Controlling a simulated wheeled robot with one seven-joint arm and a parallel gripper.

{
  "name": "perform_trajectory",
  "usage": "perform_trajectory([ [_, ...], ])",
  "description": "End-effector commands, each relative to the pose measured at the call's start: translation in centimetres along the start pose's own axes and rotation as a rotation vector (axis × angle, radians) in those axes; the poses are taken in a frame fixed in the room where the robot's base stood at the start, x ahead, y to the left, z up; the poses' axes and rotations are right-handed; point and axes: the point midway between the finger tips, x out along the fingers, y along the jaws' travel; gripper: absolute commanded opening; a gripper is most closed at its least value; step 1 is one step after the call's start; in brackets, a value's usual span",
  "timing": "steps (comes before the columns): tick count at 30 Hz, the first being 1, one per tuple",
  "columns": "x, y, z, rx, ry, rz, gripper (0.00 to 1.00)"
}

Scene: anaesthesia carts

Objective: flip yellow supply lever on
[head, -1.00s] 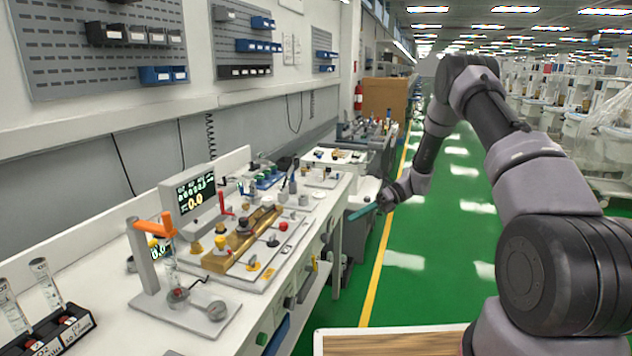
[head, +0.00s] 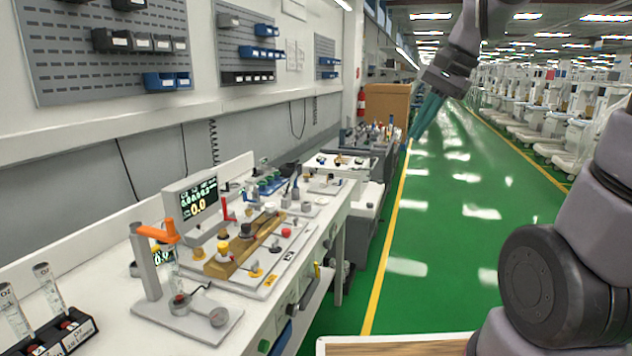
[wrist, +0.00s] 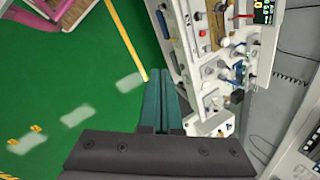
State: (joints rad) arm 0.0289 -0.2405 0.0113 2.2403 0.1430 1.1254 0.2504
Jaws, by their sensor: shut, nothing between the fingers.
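A white workbench (head: 110,325) carries a panel with a brass block (head: 240,255), a yellow knob (head: 223,248) and another yellow part (head: 256,272) in front of the block. A small upright yellow piece (head: 317,270) shows at the bench's front edge; it looks like a lever, but its position is too small to read. My gripper (head: 412,136) is raised over the green aisle, right of the bench and apart from it, its teal fingers slanting down. In the wrist view the fingers (wrist: 161,82) are together and empty, with the bench beyond to the right.
An orange-handled stand (head: 147,265), a small display (head: 197,196) and a rack of clear tubes (head: 60,335) stand on the bench. Grey carts (head: 368,215) stand farther along the wall. The green floor (head: 445,230) beside the bench is clear.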

Motion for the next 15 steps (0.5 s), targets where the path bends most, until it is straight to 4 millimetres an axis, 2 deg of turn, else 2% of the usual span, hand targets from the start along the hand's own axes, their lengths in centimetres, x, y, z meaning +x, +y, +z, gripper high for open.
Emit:
perform_trajectory([
  [1, -1.4, 1.0, 1.0, -0.066, 0.052, -0.018, 0.0],
  [6, -4.4, 4.2, 3.2, -0.289, 0.222, -0.053, 0.0],
  [10, -5.8, 6.3, 4.3, -0.419, 0.327, -0.064, 0.0],
  [14, -6.5, 7.5, 5.0, -0.496, 0.391, -0.068, 0.0],
  [15, -6.6, 7.7, 5.0, -0.508, 0.401, -0.068, 0.15],
])
